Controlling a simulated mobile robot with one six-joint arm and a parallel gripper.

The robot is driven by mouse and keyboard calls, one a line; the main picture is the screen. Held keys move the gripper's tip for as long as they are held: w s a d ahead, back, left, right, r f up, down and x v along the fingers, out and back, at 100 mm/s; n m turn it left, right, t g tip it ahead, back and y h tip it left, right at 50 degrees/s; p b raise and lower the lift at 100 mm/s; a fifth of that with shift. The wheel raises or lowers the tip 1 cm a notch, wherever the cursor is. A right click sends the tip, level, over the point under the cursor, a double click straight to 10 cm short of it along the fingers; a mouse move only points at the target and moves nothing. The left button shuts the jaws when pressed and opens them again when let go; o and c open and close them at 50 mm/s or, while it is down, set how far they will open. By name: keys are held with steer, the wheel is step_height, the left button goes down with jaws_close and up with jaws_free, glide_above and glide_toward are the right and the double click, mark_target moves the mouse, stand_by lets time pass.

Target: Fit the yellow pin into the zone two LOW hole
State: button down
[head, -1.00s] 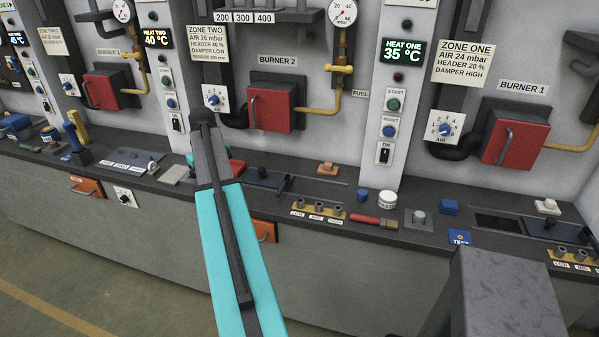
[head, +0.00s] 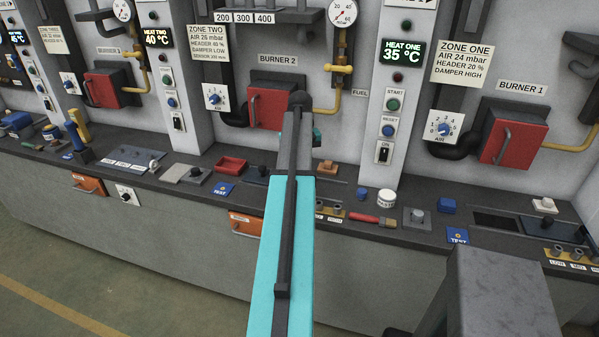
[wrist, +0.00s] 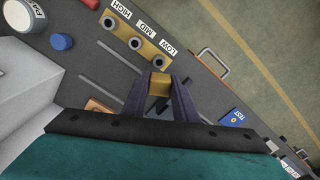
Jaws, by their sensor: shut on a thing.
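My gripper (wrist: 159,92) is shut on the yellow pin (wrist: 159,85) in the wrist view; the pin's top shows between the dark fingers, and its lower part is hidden. The yellow zone two block (wrist: 135,40) has a row of holes labelled HIGH, MID and LOW. The LOW hole (wrist: 158,62) is the one nearest the pin, close beside it in the picture; I cannot tell the height between them. In the head view my arm covers the block's LOW end, while the rest of the block (head: 329,211) shows at right. The fingers and pin are hidden there.
A white jar (head: 385,198), a blue cap (head: 361,193) and a red-handled brush (head: 372,220) lie right of the block. An orange block (head: 327,168) sits behind. A red tray (head: 231,165) and blue TEST card (head: 223,189) lie left. Burner 2 (head: 268,107) stands behind.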

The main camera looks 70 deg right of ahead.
steer(key=shift+s, duration=0.15)
steer(key=shift+r, duration=0.1)
stand_by(0.3)
steer(key=shift+f+b, duration=0.9)
steer(key=shift+f, duration=2.1)
steer(key=shift+f+b, duration=0.4)
steer(key=shift+f, duration=1.7)
steer(key=c, duration=0.9)
jaws_free()
steer(key=shift+c, duration=0.2)
steer(key=shift+r, duration=0.2)
steer(key=shift+r+p, duration=1.8)
steer(key=shift+r, duration=1.1)
